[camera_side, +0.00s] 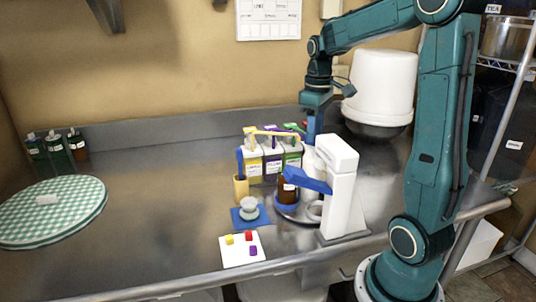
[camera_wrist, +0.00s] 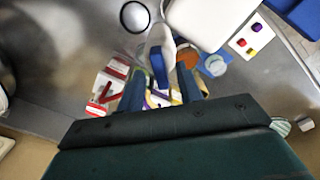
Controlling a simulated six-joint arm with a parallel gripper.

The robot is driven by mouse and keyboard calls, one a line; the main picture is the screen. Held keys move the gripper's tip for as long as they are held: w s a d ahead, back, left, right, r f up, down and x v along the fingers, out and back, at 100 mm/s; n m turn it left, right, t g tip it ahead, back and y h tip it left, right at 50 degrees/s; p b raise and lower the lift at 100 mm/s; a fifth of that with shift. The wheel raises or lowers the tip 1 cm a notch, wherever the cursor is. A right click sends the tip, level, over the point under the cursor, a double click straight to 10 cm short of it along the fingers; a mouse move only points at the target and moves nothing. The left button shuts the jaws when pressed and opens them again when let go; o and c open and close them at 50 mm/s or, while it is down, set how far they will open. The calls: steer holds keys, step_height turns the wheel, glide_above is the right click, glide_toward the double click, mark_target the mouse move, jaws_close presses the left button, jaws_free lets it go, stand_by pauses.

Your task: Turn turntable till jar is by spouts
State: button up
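A brown jar (camera_side: 287,190) with a blue band at its base stands on a round grey turntable (camera_side: 290,213), beside a white stand (camera_side: 340,180) with a blue arm. The stand hides part of the turntable. Several cartons (camera_side: 268,165) with yellow, purple and green parts stand just behind the jar; coloured spout-like pieces show at their tops. My gripper (camera_side: 312,135) points down behind the stand, right of the cartons. In the wrist view its blue fingers (camera_wrist: 160,88) are apart, with no object clearly held. The orange-brown jar top (camera_wrist: 187,58) shows past the right finger.
A blue mat with a grey knob (camera_side: 249,209), a yellow cup (camera_side: 240,188) and a white card (camera_side: 242,250) with coloured blocks are left of the turntable. A white bucket (camera_side: 380,85) stands behind right.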

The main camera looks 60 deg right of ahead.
steer(key=shift+f, duration=0.4)
jaws_close()
